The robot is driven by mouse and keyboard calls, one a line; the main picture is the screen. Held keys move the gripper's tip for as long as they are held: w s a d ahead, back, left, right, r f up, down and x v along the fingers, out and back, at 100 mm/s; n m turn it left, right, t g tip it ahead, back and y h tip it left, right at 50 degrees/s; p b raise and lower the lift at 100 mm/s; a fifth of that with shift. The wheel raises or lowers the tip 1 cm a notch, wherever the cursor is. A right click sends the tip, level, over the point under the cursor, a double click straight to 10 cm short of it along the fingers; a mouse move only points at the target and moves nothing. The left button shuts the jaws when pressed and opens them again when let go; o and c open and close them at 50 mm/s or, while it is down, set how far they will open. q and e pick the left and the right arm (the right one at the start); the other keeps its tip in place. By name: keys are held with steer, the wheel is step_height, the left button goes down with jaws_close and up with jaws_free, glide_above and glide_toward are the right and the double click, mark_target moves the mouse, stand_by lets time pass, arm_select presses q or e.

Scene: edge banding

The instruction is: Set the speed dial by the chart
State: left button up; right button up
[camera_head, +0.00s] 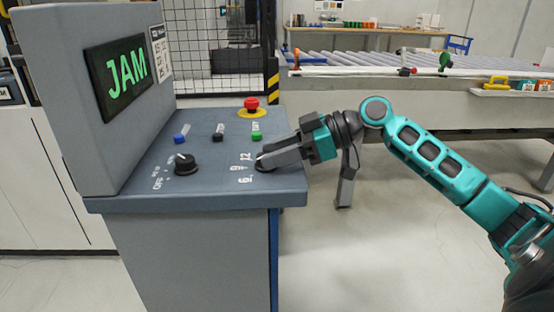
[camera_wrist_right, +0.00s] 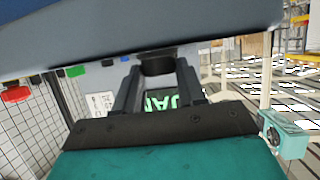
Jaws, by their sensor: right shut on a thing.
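The control console (camera_head: 225,200) stands at the left, with a screen (camera_head: 118,75) reading JAM in green. A white chart (camera_head: 160,52) is fixed beside the screen; its text is too small to read. The speed dial (camera_head: 262,163), with numbers such as 6, 9 and 12 around it, is mostly hidden by my right gripper (camera_head: 268,160). My right gripper is shut on this dial; the dark knob (camera_wrist_right: 157,65) shows between its fingers in the right wrist view. A second black knob (camera_head: 186,164) sits to the left. My left gripper is not in view.
A red emergency button (camera_head: 251,106) on a yellow base is at the panel's back. Blue (camera_head: 181,137), black (camera_head: 218,132) and green (camera_head: 257,131) switches line up in front of it. A roller conveyor (camera_head: 360,62) stands behind; open floor lies right of the console.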

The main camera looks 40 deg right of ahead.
steer(key=shift+f+n+g+y, duration=0.35)
steer(key=shift+n+g, duration=0.15)
steer(key=shift+g, duration=0.1)
steer(key=o, duration=1.1)
steer(key=shift+c, duration=0.2)
steer(key=shift+w+r, duration=0.1)
steer(key=shift+r, duration=0.05)
steer(key=b+v, duration=0.1)
steer(key=v, duration=1.2)
steer(key=shift+a, duration=0.1)
